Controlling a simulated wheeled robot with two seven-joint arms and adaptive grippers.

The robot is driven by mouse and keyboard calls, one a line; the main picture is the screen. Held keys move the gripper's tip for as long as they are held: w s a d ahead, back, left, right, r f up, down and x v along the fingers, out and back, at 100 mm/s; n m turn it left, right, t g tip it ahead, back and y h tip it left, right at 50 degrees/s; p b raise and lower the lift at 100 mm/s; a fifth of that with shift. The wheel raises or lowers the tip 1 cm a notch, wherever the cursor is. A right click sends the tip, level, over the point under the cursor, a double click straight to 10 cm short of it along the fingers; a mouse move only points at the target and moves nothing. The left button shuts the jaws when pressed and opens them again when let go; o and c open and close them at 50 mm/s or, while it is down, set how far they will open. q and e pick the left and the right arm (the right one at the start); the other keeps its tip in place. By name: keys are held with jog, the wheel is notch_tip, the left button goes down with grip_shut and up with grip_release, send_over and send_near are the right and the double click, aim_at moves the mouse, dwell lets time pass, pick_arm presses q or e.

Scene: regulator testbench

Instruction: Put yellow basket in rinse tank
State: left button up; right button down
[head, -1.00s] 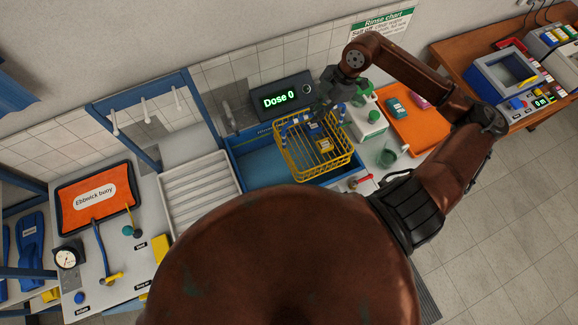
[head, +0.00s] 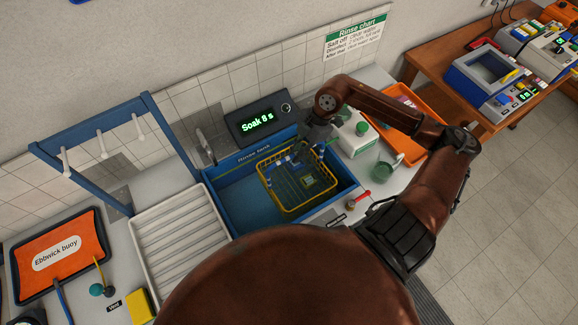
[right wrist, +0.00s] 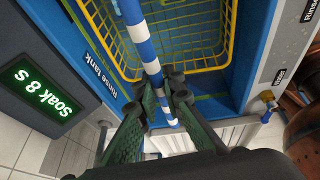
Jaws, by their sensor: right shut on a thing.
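The yellow wire basket (head: 298,209) sits down inside the blue rinse tank (head: 236,205), in its right part. Small items lie in it, too small to name. My right gripper (head: 305,147) is above the basket, shut on its blue-and-white striped handle. In the right wrist view the striped handle (right wrist: 142,42) runs between the fingertips of the right gripper (right wrist: 163,90), and the basket's yellow rim (right wrist: 200,69) lies below, within the tank walls. Whether the basket touches the tank floor I cannot tell. My left gripper is not in view.
A display (head: 258,122) behind the tank reads "Soak 8 s". A tap (head: 206,148) stands at the back left. A white ribbed drainer (head: 180,235) is left of the tank. A white green-capped container (head: 357,135), a green cup (head: 387,165) and an orange tray (head: 425,125) are right.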

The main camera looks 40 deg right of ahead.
notch_tip(320, 180, down, 7)
dwell(0.6)
jog(key=c, duration=2)
grip_release()
jog(key=shift+f, duration=0.2)
jog(key=shift+c, duration=0.2)
jog(key=shift+r, duration=0.1)
jog(key=v, duration=1.2)
